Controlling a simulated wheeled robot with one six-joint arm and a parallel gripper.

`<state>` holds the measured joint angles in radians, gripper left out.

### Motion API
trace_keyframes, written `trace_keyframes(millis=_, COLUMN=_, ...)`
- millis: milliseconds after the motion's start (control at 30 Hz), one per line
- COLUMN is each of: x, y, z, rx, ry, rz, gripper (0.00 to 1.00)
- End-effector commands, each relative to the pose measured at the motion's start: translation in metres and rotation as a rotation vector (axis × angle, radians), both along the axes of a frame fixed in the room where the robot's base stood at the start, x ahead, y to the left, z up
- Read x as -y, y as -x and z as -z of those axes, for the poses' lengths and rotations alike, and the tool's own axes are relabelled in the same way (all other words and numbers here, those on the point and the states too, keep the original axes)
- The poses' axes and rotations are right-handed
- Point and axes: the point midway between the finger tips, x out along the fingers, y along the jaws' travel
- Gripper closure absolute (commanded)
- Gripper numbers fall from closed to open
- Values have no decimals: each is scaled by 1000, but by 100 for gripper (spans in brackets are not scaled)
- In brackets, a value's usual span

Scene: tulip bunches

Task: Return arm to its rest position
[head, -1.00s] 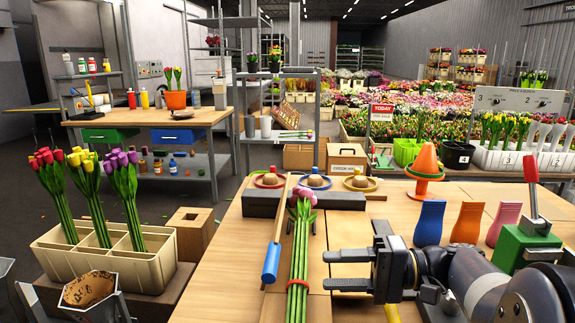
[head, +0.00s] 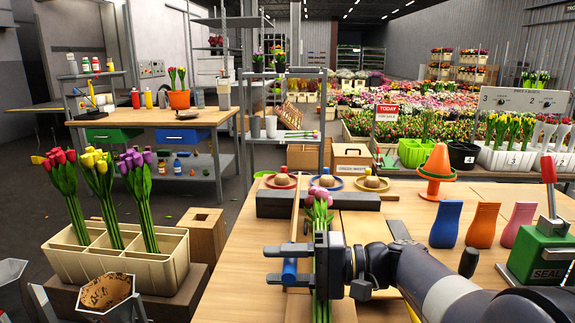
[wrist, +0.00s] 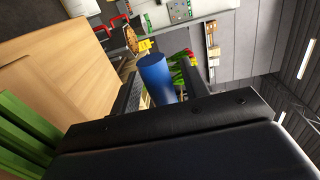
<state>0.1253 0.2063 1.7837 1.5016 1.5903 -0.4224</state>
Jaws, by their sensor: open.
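My gripper (head: 268,264) is open, low over the worktable in the head view, with its two fingers pointing left. It stands across a bunch of pink tulips (head: 319,199) lying on the table and hides part of the stems. Green stems (wrist: 28,135) show at the lower left there.
Blue, orange and pink holders (head: 446,224) and a green sealing press (head: 545,245) stand to the right on the worktable (head: 245,270). An orange cone (head: 437,172) stands behind. A cream planter (head: 118,272) with red, yellow and purple tulips stands left.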

Motion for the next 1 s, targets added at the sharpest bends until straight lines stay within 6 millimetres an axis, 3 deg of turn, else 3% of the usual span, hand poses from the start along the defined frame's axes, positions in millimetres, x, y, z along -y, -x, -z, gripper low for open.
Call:
trace_keyframes(millis=67, x=-7, y=0, z=-6, rx=-2, ry=40, rz=-4, gripper=57)
trace_keyframes(millis=400, x=-21, y=-1, z=2, rx=-20, ry=235, rz=-3, gripper=57)
trace_keyframes(millis=1000, x=-25, y=-1, z=1, rx=-18, ry=260, rz=-9, gripper=57)
